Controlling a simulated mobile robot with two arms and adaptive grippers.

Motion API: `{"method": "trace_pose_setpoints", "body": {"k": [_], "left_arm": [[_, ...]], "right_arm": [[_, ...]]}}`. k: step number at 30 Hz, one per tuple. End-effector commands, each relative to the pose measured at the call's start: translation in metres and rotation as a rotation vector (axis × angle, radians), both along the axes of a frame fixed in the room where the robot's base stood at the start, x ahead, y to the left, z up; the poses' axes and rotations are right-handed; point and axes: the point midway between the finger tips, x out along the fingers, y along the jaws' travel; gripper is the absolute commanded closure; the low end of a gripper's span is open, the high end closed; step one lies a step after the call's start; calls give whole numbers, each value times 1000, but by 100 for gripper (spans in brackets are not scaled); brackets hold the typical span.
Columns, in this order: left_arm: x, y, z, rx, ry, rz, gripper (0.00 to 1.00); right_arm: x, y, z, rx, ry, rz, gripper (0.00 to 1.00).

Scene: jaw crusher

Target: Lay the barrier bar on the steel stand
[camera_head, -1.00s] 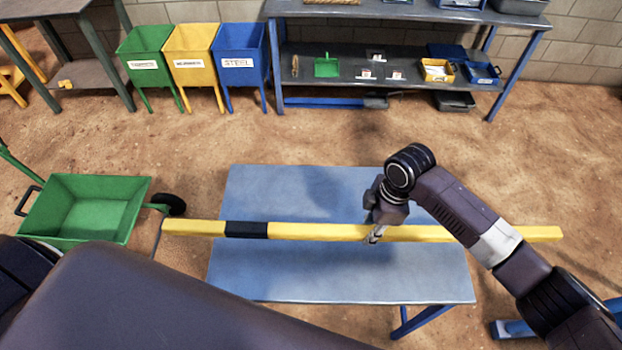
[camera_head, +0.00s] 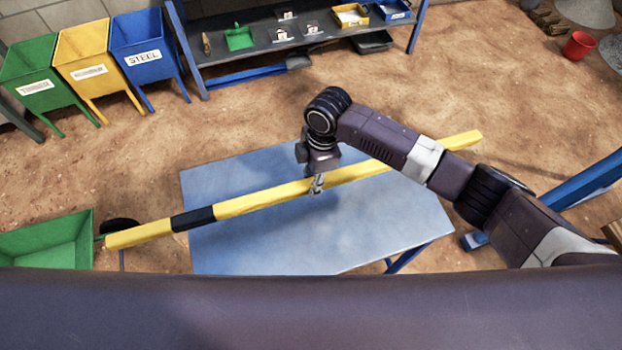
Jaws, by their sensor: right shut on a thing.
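The barrier bar (camera_head: 255,200) is a long yellow bar with a black band left of its middle. It spans the blue-topped table (camera_head: 290,245) slantwise, and both ends reach past the top. My right gripper (camera_head: 317,188) points down and is shut on the bar near its middle. I cannot tell whether the bar touches the tabletop or hangs just above it. A blue frame (camera_head: 585,181) stands at the right, partly cut off by the picture's edge. I cannot tell which piece is the steel stand. My left gripper is not in view.
A green wheelbarrow (camera_head: 45,240) stands near the bar's left end. Green (camera_head: 30,75), yellow (camera_head: 88,60) and blue (camera_head: 143,50) bins stand at the back left beside a shelf (camera_head: 235,62). A red bucket (camera_head: 578,45) is at the back right. Sandy floor is open beyond the table.

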Motion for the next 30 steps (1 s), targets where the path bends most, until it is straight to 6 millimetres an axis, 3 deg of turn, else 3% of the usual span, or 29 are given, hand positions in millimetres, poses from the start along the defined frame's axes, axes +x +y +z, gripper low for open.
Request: {"method": "trace_pose_setpoints", "body": {"k": [7,18,30], "left_arm": [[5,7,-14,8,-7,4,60],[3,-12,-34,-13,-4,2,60],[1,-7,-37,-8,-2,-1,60]], "right_arm": [[0,1,-23,1,-1,1,100],[0,1,-56,3,-1,0,100],[0,1,-65,2,-2,1,100]]}}
